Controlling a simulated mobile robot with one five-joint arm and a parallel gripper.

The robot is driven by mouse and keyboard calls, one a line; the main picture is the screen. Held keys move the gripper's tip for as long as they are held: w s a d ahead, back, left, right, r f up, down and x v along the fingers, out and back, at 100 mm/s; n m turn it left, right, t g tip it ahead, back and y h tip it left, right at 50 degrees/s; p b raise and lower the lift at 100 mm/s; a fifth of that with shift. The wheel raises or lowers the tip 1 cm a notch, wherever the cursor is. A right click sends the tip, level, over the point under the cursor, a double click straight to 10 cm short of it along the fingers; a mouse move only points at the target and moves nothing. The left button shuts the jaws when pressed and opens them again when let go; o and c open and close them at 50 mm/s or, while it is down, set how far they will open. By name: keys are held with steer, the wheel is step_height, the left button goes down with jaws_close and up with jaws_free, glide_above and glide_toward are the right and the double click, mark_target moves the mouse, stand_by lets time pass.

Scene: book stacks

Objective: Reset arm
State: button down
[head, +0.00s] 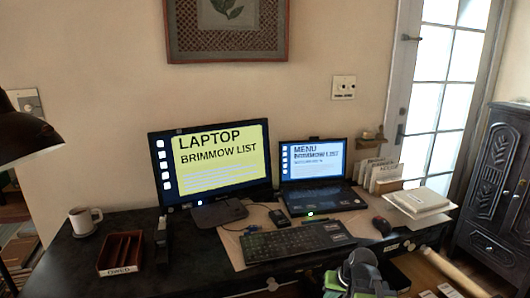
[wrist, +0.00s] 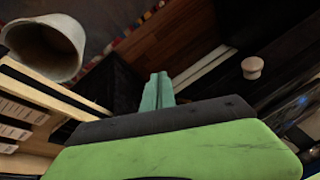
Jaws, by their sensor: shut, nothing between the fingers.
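My gripper, green and dark grey with teal fingers, fills the lower part of the wrist view, and its fingertips (wrist: 158,80) are together with nothing between them. In the head view, part of my green and grey arm shows at the bottom, right of centre, in front of the desk's front edge. The fingertips cannot be made out there.
A dark desk (head: 180,265) holds a monitor (head: 215,160), a laptop (head: 312,170), a keyboard (head: 295,240), a mug (head: 84,221) and a small tray (head: 120,252). A dark cabinet (head: 505,190) stands right. The wrist view shows a pale cylinder (wrist: 45,45) and a round knob (wrist: 252,67).

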steer(key=s+a+f+n+g+h, duration=0.15)
steer(key=s+a, duration=0.25)
steer(key=a, duration=0.6)
steer(key=s+d+r+g+p, duration=0.2)
steer(key=s+d, duration=0.1)
step_height(320, 180, up, 14)
steer(key=p, duration=1.4)
steer(key=shift+r+h+p, duration=0.2)
steer(key=shift+h+p, duration=0.15)
steer(key=shift+h, duration=0.1)
